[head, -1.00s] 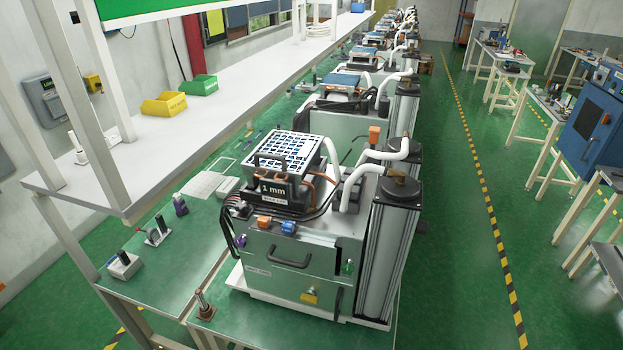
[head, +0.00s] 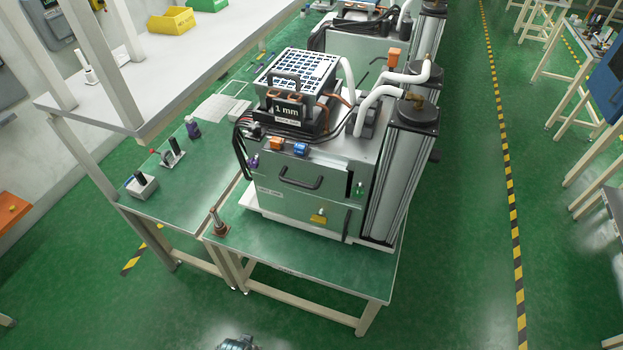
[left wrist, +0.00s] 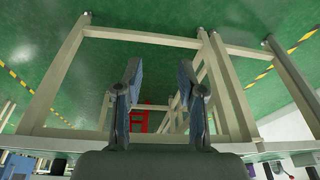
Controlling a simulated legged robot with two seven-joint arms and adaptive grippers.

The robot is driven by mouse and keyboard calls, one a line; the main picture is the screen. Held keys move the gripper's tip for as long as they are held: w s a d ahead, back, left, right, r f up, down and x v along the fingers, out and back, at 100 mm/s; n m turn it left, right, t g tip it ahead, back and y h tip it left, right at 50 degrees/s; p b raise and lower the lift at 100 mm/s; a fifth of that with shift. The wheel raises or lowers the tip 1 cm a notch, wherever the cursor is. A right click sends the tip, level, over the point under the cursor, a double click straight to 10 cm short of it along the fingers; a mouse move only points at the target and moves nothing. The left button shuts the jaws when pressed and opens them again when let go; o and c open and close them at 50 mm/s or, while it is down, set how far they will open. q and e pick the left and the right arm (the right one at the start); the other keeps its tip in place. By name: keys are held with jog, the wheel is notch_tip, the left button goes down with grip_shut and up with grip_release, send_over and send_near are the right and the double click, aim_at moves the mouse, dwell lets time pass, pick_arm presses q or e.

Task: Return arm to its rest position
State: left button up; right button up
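My left gripper (left wrist: 160,68) shows in the left wrist view with its two blue-grey fingers spread apart and nothing between them. It is below the table, with table legs and green floor around it. A small piece of one of my arms shows at the bottom edge of the head view, but I cannot tell which arm. My right gripper is not in view.
A sieve machine (head: 300,165) marked "1 mm" stands on the green table (head: 330,270). A shelf (head: 110,108) overhangs the left side. The floor in front is clear.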

pick_arm(q)
jog(key=s+a+f+g, duration=0.1)
jog(key=s+f, duration=0.3)
jog(key=f, duration=0.5)
jog(key=s+f, duration=0.4)
jog(key=f, duration=0.6)
jog(key=s+a+f, duration=0.2)
jog(key=s+f, duration=0.7)
jog(key=s, duration=0.4)
jog(key=shift+a+g, duration=0.25)
jog(key=shift+g, duration=0.15)
